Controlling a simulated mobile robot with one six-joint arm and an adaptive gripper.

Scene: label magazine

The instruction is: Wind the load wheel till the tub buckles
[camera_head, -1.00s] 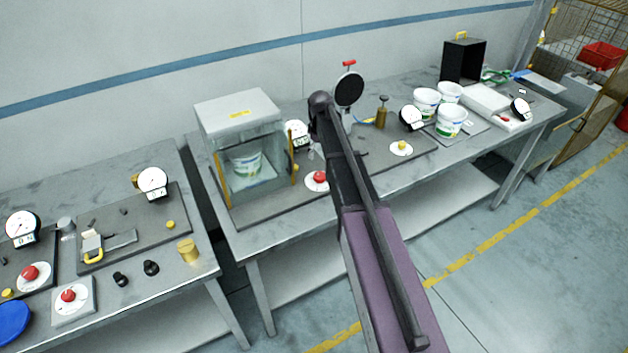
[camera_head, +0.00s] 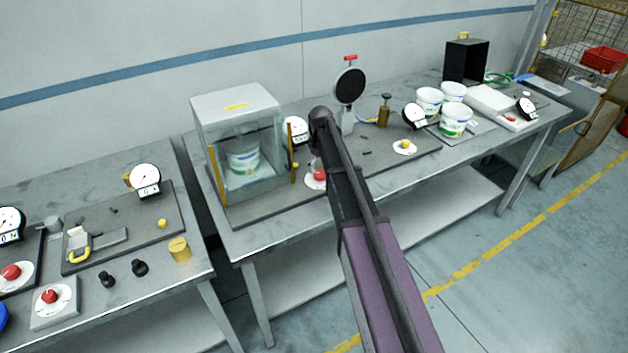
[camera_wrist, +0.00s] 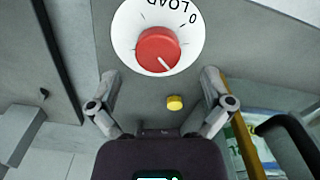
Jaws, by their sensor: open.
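The load wheel is a red knob (camera_wrist: 158,48) on a white dial marked LOAD and 0. A white line on the knob points down and right in the wrist view. My gripper (camera_wrist: 159,78) is open and empty, its fingertips apart on either side, just short of the knob in the picture. In the head view the red knob (camera_head: 318,174) shows partly behind my arm, and the gripper is mostly hidden. A white tub (camera_head: 243,158) stands upright inside a clear-walled chamber (camera_head: 238,105) left of the knob. It looks uncrushed.
A round gauge (camera_head: 297,130) stands behind the knob, partly covered by my arm. A small yellow button (camera_wrist: 175,103) lies between my fingers in the wrist view. A yellow post (camera_wrist: 244,145) is close on the right. Several white tubs (camera_head: 454,120) stand farther right on the bench.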

